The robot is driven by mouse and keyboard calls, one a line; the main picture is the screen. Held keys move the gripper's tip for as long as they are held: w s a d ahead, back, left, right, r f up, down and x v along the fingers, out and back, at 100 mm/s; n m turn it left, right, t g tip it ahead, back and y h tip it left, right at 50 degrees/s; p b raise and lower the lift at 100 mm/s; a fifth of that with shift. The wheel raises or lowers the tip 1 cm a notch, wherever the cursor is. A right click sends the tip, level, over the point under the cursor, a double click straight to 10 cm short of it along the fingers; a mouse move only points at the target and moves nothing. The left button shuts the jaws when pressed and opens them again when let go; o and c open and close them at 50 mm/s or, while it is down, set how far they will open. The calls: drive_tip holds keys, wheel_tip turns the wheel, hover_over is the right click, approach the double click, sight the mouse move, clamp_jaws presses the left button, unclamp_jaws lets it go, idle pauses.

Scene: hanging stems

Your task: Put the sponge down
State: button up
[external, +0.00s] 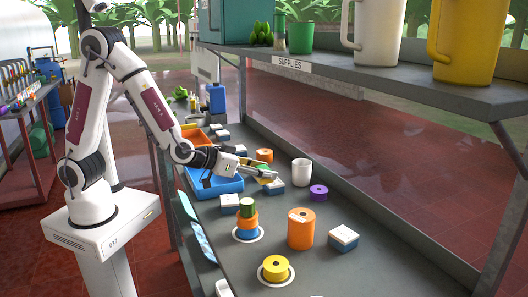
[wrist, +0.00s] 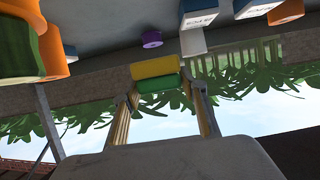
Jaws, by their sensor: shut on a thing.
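The sponge (wrist: 155,78) is a small block, yellow on one side and green on the other. My gripper (wrist: 160,92) is shut on it, with one finger at each end, in the wrist view. In the external view my gripper (external: 268,174) is above the grey bench (external: 265,218), close to a blue-and-white box (external: 274,187). There the sponge is small and partly hidden by the fingers. I cannot tell its exact height over the bench.
A blue bin (external: 222,184) lies left of my gripper, and a white cup (external: 301,172) right of it. An orange roll (external: 264,155), purple roll (external: 319,192), orange cylinder (external: 301,230) and stacked rolls (external: 247,222) stand nearby. A shelf (external: 380,82) overhangs behind.

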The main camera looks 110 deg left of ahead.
drive_tip(key=shift+f, duration=0.15)
hover_over(263, 208)
drive_tip(key=shift+w+d+f, duration=0.1)
drive_tip(key=shift+f, duration=2.7)
drive_tip(key=shift+f, duration=2.05)
drive_tip(key=shift+f, duration=0.15)
drive_tip(key=o, duration=1)
drive_tip(key=shift+c, duration=0.2)
drive_tip(key=shift+r, duration=0.2)
drive_tip(key=shift+v, duration=3.7)
